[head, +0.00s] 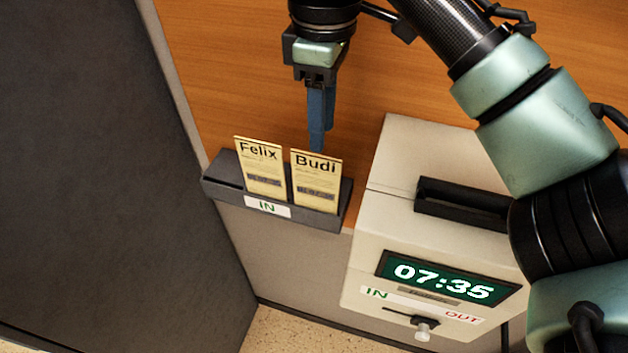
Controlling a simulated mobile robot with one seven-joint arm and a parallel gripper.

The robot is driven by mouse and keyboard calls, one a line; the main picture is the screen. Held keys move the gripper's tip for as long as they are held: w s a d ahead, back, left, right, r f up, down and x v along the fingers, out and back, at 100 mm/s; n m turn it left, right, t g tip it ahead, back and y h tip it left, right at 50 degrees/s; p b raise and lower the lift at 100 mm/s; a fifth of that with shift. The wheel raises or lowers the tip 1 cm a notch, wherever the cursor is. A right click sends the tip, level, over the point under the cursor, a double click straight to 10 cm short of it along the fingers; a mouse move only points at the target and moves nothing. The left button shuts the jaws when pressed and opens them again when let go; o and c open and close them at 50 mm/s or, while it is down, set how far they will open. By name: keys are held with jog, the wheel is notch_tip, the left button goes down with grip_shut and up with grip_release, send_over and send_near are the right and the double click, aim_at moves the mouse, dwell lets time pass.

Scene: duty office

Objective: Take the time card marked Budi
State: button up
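The time card marked Budi (316,182) stands upright in the right part of a dark card rack (221,189) labelled IN. It is a pale yellow card with a dark name at its top. My gripper (317,148) points down just above and behind the Budi card's top edge. Its blue fingers look close together, seen nearly edge-on, so I cannot tell whether they are open or shut. I see no card between them. Whether the fingertips touch the card is unclear.
A card marked Felix (260,166) stands to the left in the same rack. A beige time clock (398,160) showing 07:35 stands close to the right. A dark panel (100,170) rises on the left. The wooden surface (235,60) behind is clear.

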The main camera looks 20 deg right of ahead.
send_over(316, 178)
jog(key=w, duration=0.1)
notch_tip(316, 178, down, 4)
notch_tip(316, 178, down, 6)
jog(key=p, duration=0.3)
jog(key=shift+s, duration=0.4)
jog(key=shift+c, duration=0.3)
grip_shut()
